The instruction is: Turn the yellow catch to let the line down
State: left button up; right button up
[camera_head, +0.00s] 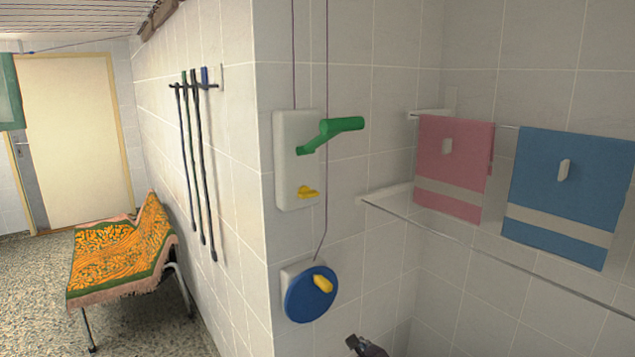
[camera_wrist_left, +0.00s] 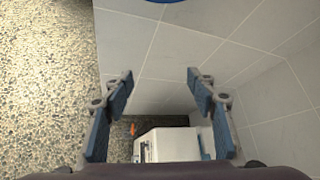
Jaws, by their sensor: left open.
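A white wall plate (camera_head: 286,150) carries a green crank (camera_head: 332,131) with its handle pointing right, and a small yellow lever (camera_head: 307,192) low on it. Below it is a round blue disc (camera_head: 300,299) on a white mount, with a yellow catch (camera_head: 323,284) slanting across its upper right. A thin line runs down the wall to the disc. The disc's lower edge shows at the top of the left wrist view (camera_wrist_left: 165,1). My left gripper (camera_wrist_left: 160,76) is open and empty, below the disc; its dark tip shows at the head view's bottom edge (camera_head: 366,346).
A pink towel (camera_head: 453,160) and a blue towel (camera_head: 567,190) hang at right, with a bare rail (camera_head: 480,248) in front. Poles (camera_head: 200,160) hang left of the wall corner. A bench with an orange cover (camera_head: 122,250) stands at left. A white box (camera_wrist_left: 170,145) is low in the wrist view.

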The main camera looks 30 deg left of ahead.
pick_arm(q)
notch_tip(320, 180, up, 23)
jog(key=w+a+m+t+y+p, duration=0.1)
jog(key=w+a+y+p, duration=0.1)
jog(key=y, duration=0.2)
jog(key=g+y, duration=0.2)
jog(key=y, duration=0.2)
send_near(312, 195)
jog(key=a, duration=0.1)
jog(key=shift+m, duration=0.3)
jog(key=p+x, duration=0.3)
jog(key=x, duration=0.4)
jog(key=shift+a+r, duration=0.15)
jog(key=shift+r, duration=0.05)
jog(key=shift+w+a+f, duration=0.15)
jog(key=shift+w+a, duration=0.1)
jog(key=shift+t, duration=0.3)
pick_arm(e)
notch_tip(312, 195, up, 6)
jog(key=s+a, duration=0.1)
jog(key=shift+s+r, duration=0.2)
jog(key=shift+r, duration=0.05)
pick_arm(q)
jog(key=shift+c, duration=0.6)
pick_arm(e)
jog(key=shift+a, duration=0.15)
pick_arm(q)
jog(key=c, duration=1)
pick_arm(e)
jog(key=shift+a, duration=0.35)
